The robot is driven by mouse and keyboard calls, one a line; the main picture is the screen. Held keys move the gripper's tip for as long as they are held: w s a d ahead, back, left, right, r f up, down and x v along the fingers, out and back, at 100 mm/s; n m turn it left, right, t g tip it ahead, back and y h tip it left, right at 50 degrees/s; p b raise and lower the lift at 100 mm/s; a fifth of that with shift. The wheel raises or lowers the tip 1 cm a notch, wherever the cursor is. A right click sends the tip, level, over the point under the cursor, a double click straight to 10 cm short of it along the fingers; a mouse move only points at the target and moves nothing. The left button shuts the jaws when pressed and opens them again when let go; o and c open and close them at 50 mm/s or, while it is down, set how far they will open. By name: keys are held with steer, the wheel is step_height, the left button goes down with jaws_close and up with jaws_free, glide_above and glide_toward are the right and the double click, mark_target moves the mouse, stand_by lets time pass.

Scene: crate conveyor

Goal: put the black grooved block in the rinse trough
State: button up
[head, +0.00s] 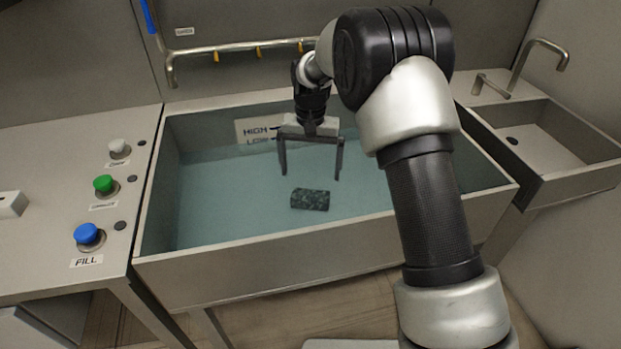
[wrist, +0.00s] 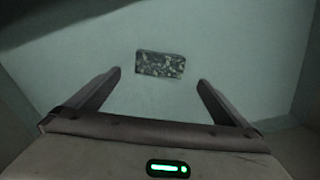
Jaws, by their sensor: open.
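The black grooved block (head: 310,199) lies in the rinse trough (head: 240,275), a wide metal basin holding blue-green water. I cannot tell whether it floats or rests on the bottom. The block looks dark and mottled; it also shows in the wrist view (wrist: 160,64), beyond the fingertips and between their lines. My gripper (head: 310,175) is open and empty above the trough, with its fingers pointing down. The block is apart from both fingers. In the wrist view my gripper (wrist: 158,80) shows both fingers spread with only water between them.
A panel at left carries a white knob (head: 119,148), a green button (head: 104,184) and a blue button (head: 88,234) labelled FILL. A HIGH/LOW level plate (head: 255,131) is on the trough's back wall. A smaller sink (head: 545,140) with a tap stands at right. A pipe with yellow nozzles (head: 225,50) runs behind.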

steer(key=s+d+r+t, duration=0.1)
steer(key=s+d+r, duration=0.5)
steer(key=r, duration=0.4)
steer(key=s+d+r+t, duration=0.2)
steer(key=s+d+r, duration=0.4)
steer(key=r, duration=0.5)
steer(key=s+d+t, duration=0.1)
steer(key=s+d, duration=0.1)
steer(key=s, duration=0.8)
steer(key=s+d+n+t, duration=0.1)
steer(key=s+d, duration=0.1)
steer(key=s, duration=0.7)
steer(key=shift+s+d+r+t, duration=0.3)
steer(key=shift+s+d+r, duration=0.05)
steer(key=shift+s+r, duration=0.1)
